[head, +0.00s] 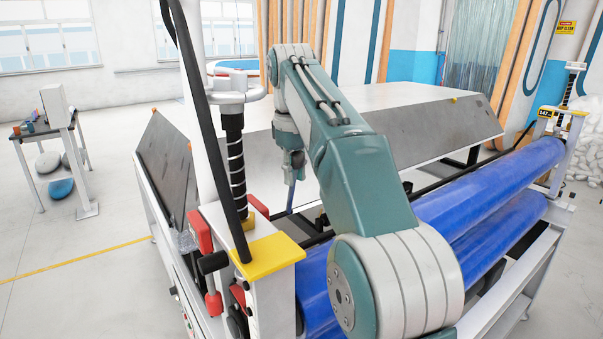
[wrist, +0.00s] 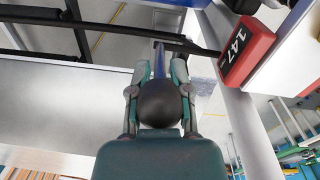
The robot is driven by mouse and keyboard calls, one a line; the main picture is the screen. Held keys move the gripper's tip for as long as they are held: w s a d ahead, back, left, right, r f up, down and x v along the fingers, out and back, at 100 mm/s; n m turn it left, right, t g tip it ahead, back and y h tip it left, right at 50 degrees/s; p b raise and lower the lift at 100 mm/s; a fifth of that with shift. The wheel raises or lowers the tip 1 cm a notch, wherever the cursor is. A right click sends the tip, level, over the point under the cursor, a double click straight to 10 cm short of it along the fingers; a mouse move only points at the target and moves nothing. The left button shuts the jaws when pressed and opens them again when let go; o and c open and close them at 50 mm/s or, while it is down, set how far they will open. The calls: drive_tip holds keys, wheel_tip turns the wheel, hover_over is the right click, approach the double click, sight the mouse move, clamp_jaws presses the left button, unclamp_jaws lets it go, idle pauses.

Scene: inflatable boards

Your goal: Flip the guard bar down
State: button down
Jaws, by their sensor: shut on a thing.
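A thin blue rod (wrist: 159,62) runs away from the knob between the fingertips. In the head view my gripper (head: 291,172) points down at the end of the bent arm, and the blue rod (head: 290,199) shows just below it. A long black bar, which looks like the guard bar (head: 485,156), runs along the blue rollers and passes behind my arm. A black bar also crosses the top of the wrist view (wrist: 110,30). Where rod and bar join is unclear.
Two blue rollers (head: 500,180) lie at the right. A white post with a yellow cap (head: 262,250) and a black-wrapped screw (head: 235,150) stand left of my arm. A large sloped grey machine (head: 455,125) is behind. A red counter (wrist: 247,50) reads 147.

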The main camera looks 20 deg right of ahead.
drive_tip(key=shift+w+r, duration=0.1)
drive_tip(key=shift+r, duration=0.4)
drive_tip(key=c, duration=0.7)
unclamp_jaws()
drive_tip(key=shift+w+a+f, duration=0.1)
drive_tip(key=shift+w+a, duration=0.05)
drive_tip(key=shift+f, duration=0.1)
